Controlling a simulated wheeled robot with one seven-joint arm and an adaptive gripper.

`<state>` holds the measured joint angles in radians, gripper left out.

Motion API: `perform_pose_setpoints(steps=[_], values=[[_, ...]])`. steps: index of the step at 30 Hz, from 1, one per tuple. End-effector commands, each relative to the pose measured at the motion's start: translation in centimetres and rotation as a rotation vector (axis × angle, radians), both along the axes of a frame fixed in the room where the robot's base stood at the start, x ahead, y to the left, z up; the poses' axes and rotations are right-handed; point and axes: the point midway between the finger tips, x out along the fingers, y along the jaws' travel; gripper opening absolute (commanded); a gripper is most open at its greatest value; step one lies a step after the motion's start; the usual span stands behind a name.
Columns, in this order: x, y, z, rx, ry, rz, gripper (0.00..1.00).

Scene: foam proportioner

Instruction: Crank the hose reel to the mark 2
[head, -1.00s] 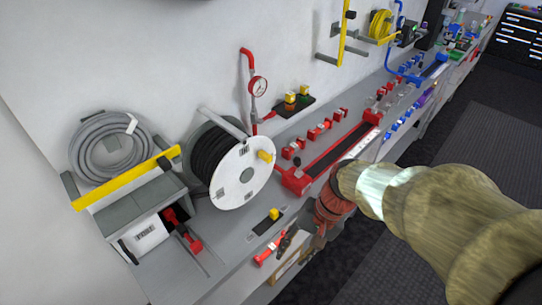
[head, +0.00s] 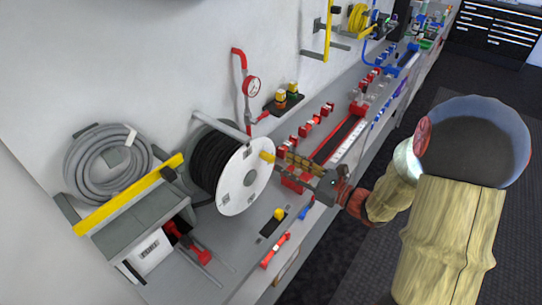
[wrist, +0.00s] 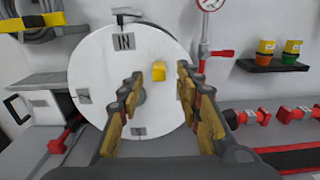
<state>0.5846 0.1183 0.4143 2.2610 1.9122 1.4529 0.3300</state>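The hose reel (head: 243,190) is a white disc with black hose wound behind it, standing on the grey bench against the wall. Its yellow crank knob (head: 267,157) sticks out near the rim, to the upper right of the hub in the wrist view (wrist: 158,71). Small grey mark plates sit around the disc, at the top (wrist: 124,41), left (wrist: 83,96) and bottom (wrist: 139,132); I cannot clearly read which is 2. My gripper (head: 284,156) is open in front of the disc. In the wrist view its fingers (wrist: 158,95) stand either side of the knob, seemingly without touching it.
A coiled grey hose (head: 106,165) hangs on the left above a grey box with a yellow bar (head: 128,195). A red pipe with a gauge (head: 251,87) and a small black shelf (head: 285,103) are right of the reel. Red fittings (head: 310,127) line the bench.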

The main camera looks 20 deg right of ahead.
Motion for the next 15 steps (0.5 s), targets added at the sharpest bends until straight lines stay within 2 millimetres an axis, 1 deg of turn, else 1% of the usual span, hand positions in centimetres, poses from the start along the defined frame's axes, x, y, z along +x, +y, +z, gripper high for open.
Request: perform_pose_setpoints(steps=[9,15], values=[[3.6,2.9,-0.2,-0.004,0.0,0.006,0.35],[5.3,4.0,-0.1,-0.003,0.001,0.004,0.35]])
